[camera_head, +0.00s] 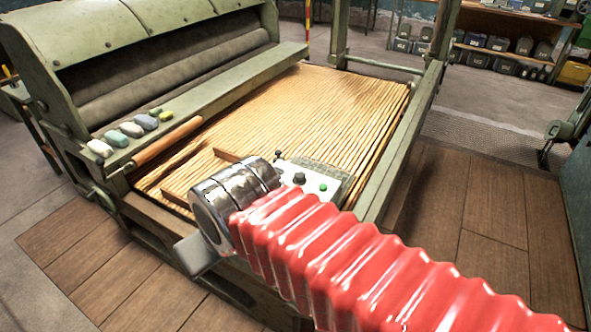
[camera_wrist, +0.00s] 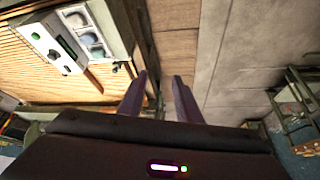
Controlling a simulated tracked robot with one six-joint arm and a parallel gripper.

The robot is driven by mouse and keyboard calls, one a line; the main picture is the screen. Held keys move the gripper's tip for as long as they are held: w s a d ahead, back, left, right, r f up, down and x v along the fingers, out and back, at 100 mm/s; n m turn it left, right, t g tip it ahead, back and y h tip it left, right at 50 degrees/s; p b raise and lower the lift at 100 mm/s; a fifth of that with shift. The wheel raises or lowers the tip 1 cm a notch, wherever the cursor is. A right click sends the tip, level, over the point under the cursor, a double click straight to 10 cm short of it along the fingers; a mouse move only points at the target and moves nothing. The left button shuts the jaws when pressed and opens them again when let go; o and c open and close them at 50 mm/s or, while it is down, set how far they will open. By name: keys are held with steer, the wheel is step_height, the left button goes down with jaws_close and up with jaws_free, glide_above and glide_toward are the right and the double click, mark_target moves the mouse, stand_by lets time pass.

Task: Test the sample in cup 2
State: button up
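A tester with a pale panel (camera_head: 318,184), a black knob and a green button lies on the slatted apron, partly hidden by my red arm in the head view. It also shows at the upper left of the wrist view, with a dark display (camera_wrist: 66,47).
The slatted apron (camera_head: 300,105) lies between green machine rails. Several coloured lumps (camera_head: 131,129) sit on the left ledge, near a wooden roller (camera_head: 168,141). Wooden floor (camera_head: 485,215) is clear on the right. Shelves with containers (camera_head: 497,43) stand at the back.

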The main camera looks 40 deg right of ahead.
steer(key=shift+w, duration=0.1)
steer(key=shift+o, duration=0.2)
steer(key=o, duration=0.3)
steer(key=shift+w+d+r, duration=0.1)
steer(key=shift+w, duration=0.1)
steer(key=shift+o, duration=0.6)
steer(key=shift+w+d+r, duration=0.1)
steer(key=shift+w, duration=0.1)
steer(key=w+d+n+g, duration=0.2)
steer(key=w+d, duration=1.6)
steer(key=d, duration=0.2)
steer(key=d+f, duration=0.4)
steer(key=d, duration=0.5)
steer(key=w+d+f, duration=0.1)
steer(key=d+f, duration=0.4)
steer(key=d, duration=0.5)
steer(key=d+f+n+y, duration=0.1)
steer(key=d+f, duration=0.3)
steer(key=d, duration=0.6)
steer(key=shift+w+f+t, duration=0.2)
steer(key=shift+w+t, duration=0.1)
steer(key=shift+w, duration=0.1)
